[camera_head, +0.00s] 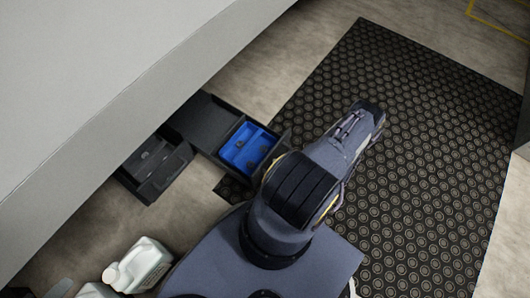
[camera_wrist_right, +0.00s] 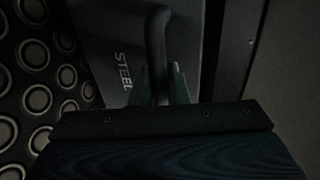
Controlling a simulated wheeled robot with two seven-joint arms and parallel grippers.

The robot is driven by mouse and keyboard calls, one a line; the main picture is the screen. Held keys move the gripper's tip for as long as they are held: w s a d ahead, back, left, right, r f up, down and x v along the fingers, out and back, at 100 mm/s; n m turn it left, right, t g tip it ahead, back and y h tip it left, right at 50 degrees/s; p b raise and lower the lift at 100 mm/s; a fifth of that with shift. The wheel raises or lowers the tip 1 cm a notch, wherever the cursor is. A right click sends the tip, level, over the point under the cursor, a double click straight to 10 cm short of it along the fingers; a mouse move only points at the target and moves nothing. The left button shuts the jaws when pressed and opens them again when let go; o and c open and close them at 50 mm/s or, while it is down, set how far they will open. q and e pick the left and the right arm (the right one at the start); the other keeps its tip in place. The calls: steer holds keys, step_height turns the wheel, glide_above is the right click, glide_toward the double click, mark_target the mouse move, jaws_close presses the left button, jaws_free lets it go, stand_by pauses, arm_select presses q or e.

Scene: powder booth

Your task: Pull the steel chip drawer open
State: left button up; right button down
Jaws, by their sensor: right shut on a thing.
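In the right wrist view, a dark drawer front (camera_wrist_right: 105,30) carries the word STEEL. My right gripper (camera_wrist_right: 161,88) is shut on its dark bar handle (camera_wrist_right: 156,40), with a finger on each side of the bar. In the head view, a dark drawer with a blue divided insert (camera_head: 248,147) stands pulled out from under the grey booth. My right arm lies over its front end, hiding the handle and gripper there. This appears to be the steel drawer, though its label does not show in the head view. My left gripper is in neither view.
A second dark open box or drawer (camera_head: 155,172) sits to the left. A white jug (camera_head: 139,266) stands at the lower left. The grey booth side (camera_head: 120,90) fills the upper left. A black studded mat (camera_head: 420,150) leaves clear floor at right.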

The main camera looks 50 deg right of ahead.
steer(key=shift+f+v, duration=0.2)
steer(key=shift+v, duration=0.9)
steer(key=shift+f+v, duration=0.25)
steer(key=shift+v, duration=0.8)
steer(key=shift+s, duration=0.1)
steer(key=c, duration=1.5)
jaws_free()
steer(key=shift+s, duration=0.1)
steer(key=p+v, duration=0.1)
steer(key=v, duration=0.6)
steer(key=shift+s+p, duration=0.3)
steer(key=shift+d+r, duration=0.1)
